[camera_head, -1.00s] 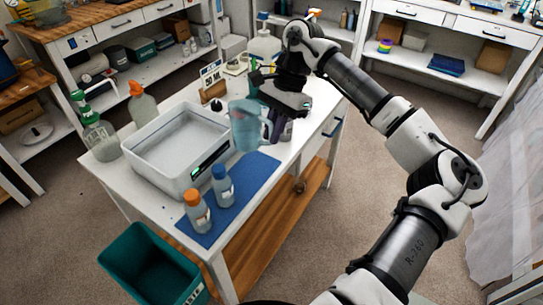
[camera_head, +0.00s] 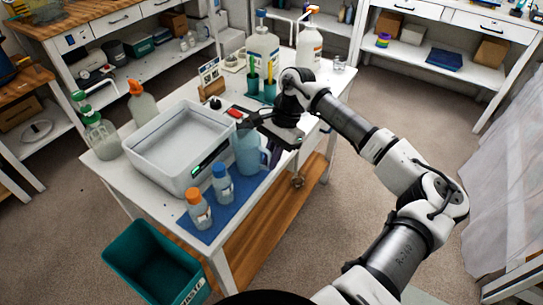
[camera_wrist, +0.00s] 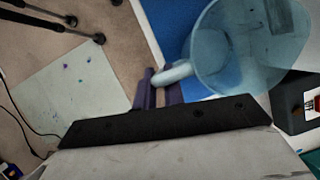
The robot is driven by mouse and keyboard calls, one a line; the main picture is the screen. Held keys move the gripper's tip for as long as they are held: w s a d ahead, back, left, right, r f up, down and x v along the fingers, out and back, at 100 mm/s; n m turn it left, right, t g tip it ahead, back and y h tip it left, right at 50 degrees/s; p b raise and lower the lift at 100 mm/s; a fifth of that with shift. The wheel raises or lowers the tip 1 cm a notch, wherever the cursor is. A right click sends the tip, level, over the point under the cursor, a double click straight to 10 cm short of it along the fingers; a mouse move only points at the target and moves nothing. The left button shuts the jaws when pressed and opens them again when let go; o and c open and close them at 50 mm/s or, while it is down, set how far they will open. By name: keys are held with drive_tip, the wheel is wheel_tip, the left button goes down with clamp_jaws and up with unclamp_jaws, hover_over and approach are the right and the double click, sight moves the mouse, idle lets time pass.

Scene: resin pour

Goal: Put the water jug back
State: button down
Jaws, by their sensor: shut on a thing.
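The water jug (camera_head: 247,153) is translucent blue and upright, at the right end of the blue mat (camera_head: 228,213), beside the grey basin. I cannot tell whether its base touches the mat. My gripper (camera_head: 268,158) is at the jug's right side. In the wrist view, the purple fingers of my gripper (camera_wrist: 159,90) are shut on the jug's handle (camera_wrist: 178,72), and the jug's open top (camera_wrist: 248,45) faces the camera. My wrist hides part of the table behind the jug.
A grey basin (camera_head: 160,180) stands left of the jug. Two capped bottles, orange (camera_head: 199,210) and blue (camera_head: 222,185), stand on the mat in front. Large pump bottles (camera_head: 309,45) stand at the back. A teal waste bin (camera_head: 125,250) is on the floor.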

drive_tip(key=shift+f, duration=0.15)
drive_tip(key=c, duration=1.5)
unclamp_jaws()
drive_tip(key=shift+r, duration=0.25)
drive_tip(key=shift+w+d+r, duration=0.2)
drive_tip(key=shift+r, duration=0.1)
drive_tip(key=b+v, duration=0.3)
drive_tip(key=v, duration=0.8)
